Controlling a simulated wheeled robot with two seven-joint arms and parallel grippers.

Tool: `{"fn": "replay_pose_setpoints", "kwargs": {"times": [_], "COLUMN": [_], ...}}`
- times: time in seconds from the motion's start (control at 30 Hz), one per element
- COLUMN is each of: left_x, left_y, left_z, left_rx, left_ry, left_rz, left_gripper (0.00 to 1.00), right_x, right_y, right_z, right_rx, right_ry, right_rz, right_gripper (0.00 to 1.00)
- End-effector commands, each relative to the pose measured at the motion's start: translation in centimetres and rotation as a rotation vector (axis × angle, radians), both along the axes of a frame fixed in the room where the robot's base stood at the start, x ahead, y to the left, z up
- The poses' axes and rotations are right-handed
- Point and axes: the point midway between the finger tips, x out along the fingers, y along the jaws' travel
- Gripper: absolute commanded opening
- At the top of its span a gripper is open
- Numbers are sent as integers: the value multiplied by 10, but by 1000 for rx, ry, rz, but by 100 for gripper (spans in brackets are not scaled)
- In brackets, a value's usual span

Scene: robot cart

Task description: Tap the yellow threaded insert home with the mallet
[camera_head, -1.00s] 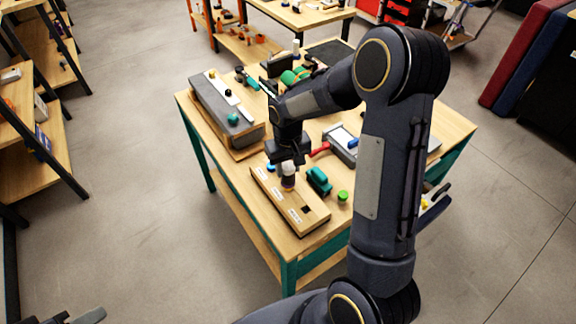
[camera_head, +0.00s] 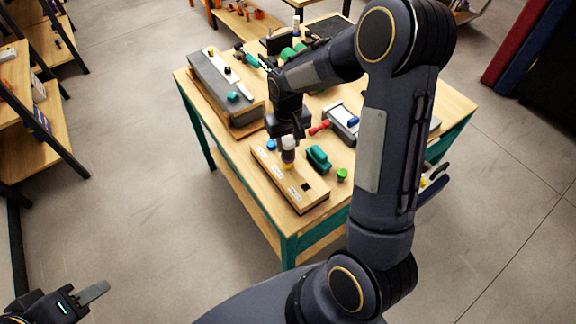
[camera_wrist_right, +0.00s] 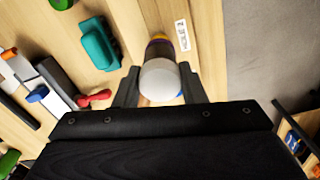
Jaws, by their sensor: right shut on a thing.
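My right gripper (camera_head: 288,127) points down over the long wooden block (camera_head: 276,178) on the bench. It is shut on a white-ended cylindrical tool (camera_head: 289,143), which I take to be the mallet. In the right wrist view the white end (camera_wrist_right: 160,80) sits between the fingertips (camera_wrist_right: 160,92). Yellow, probably the yellow threaded insert (camera_wrist_right: 158,37), shows just beyond the tool; in the head view it is a small spot (camera_head: 288,165) at the tool's lower end. I cannot tell whether they touch. My left gripper (camera_head: 85,297) is partly in view at bottom left, away from the bench; one finger shows.
A teal object (camera_head: 318,158) and a green cap (camera_head: 342,174) stand right of the block. A red-handled tool (camera_head: 319,128) and a long grey box (camera_head: 222,95) are further back.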

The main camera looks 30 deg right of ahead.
Motion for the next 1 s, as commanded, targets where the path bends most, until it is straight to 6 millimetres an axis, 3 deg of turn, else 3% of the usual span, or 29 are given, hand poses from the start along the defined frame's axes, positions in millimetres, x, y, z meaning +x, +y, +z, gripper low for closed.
{"fn": "replay_pose_setpoints", "kwargs": {"times": [1.0], "left_x": [0], "left_y": [0], "left_z": [-14], "left_rx": [0], "left_ry": [0], "left_rz": [0], "left_gripper": [36], "right_x": [0], "right_y": [0], "right_z": [-16], "right_rx": [0], "right_ry": [-1], "right_rz": [0], "right_gripper": [4]}}
